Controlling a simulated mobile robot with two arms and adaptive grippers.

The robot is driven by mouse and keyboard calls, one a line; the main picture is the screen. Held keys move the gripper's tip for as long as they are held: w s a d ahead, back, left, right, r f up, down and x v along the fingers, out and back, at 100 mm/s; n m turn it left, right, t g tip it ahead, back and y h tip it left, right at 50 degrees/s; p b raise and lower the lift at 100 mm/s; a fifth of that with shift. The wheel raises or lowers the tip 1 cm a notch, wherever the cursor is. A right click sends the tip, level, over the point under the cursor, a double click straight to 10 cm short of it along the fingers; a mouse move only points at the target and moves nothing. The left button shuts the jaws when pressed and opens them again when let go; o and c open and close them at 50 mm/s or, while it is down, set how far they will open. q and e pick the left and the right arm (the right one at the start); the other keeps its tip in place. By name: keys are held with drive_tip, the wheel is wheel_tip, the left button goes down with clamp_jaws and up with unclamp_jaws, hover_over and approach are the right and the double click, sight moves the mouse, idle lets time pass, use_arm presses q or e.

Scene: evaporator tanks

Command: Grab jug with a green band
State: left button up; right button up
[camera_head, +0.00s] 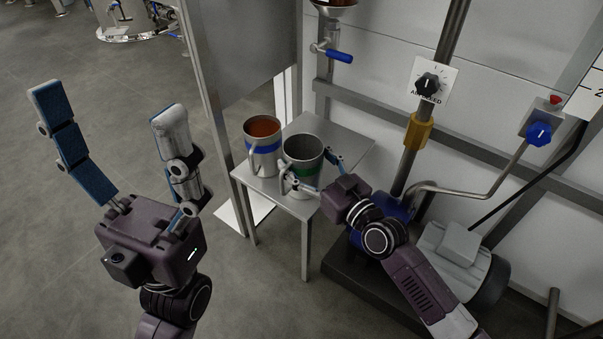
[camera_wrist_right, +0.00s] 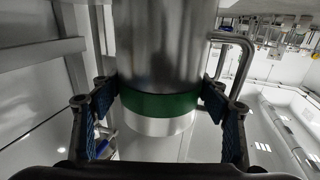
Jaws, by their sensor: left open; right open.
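The metal jug with a green band (camera_head: 303,163) stands upright on a small metal table (camera_head: 345,140). It looks empty in the head view, and its handle is on the left. My right gripper (camera_head: 312,173) is open at the jug, with one finger on each side of it. In the right wrist view the green band (camera_wrist_right: 160,104) lies between the two open fingers of my right gripper (camera_wrist_right: 160,122); small gaps seem to remain, though contact is hard to tell. My left gripper (camera_head: 108,122) is open and empty, raised over the floor at the left.
A second jug with a blue band (camera_head: 263,146) and reddish-brown contents stands just left of the green-banded one. A tap with a blue handle (camera_head: 339,56) is above the table. A pipe with a yellow collar (camera_head: 418,132) and a motor (camera_head: 452,250) are at the right.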

drive_tip(key=c, duration=0.9)
drive_tip(key=shift+r, duration=0.1)
drive_tip(key=shift+c, duration=1)
